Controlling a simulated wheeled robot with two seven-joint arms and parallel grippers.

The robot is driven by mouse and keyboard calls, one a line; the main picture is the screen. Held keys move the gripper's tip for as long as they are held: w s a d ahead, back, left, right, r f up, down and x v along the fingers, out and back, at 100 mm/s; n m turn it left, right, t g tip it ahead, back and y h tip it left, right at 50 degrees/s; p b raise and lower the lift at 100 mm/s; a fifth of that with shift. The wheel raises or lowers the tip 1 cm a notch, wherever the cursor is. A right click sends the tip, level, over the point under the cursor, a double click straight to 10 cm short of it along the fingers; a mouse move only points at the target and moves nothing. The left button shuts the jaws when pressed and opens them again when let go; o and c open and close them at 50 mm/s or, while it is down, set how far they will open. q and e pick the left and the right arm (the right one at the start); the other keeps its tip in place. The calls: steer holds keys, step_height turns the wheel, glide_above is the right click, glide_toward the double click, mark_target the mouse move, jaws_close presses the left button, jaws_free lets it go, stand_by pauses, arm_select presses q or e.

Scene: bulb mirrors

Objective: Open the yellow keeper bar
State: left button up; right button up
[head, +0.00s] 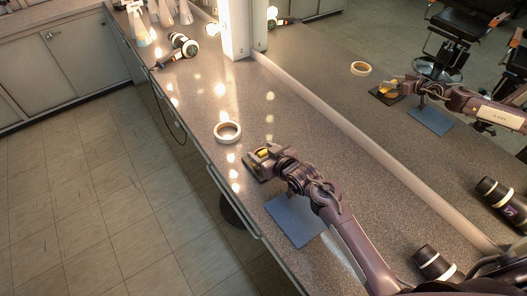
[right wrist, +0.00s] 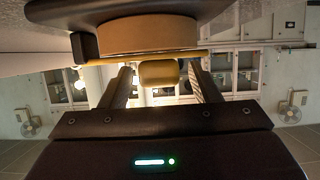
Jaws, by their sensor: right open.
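The yellow keeper bar (right wrist: 190,56) runs across the right wrist view, in front of a tan round block (right wrist: 150,36) on a dark base. A yellow grip (right wrist: 158,73) at the bar shows between the two fingers of my right gripper (right wrist: 160,82). The fingers are apart, one on each side of it, with gaps visible. In the head view my right gripper (head: 266,154) is over the dark base (head: 254,173), and only bits of yellow show there. I cannot tell the bar's exact position from the head view. My left gripper is not in view.
A cream ring (head: 228,131) lies beside the base, and a blue mat (head: 296,221) lies under my forearm. A long mirror (head: 410,130) on the right reflects my arm. The counter's middle is clear.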

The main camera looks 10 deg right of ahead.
steer(key=c, duration=0.6)
jaws_close()
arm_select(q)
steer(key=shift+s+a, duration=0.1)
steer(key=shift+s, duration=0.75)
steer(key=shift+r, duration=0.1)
arm_select(e)
steer(key=shift+d+r, duration=0.1)
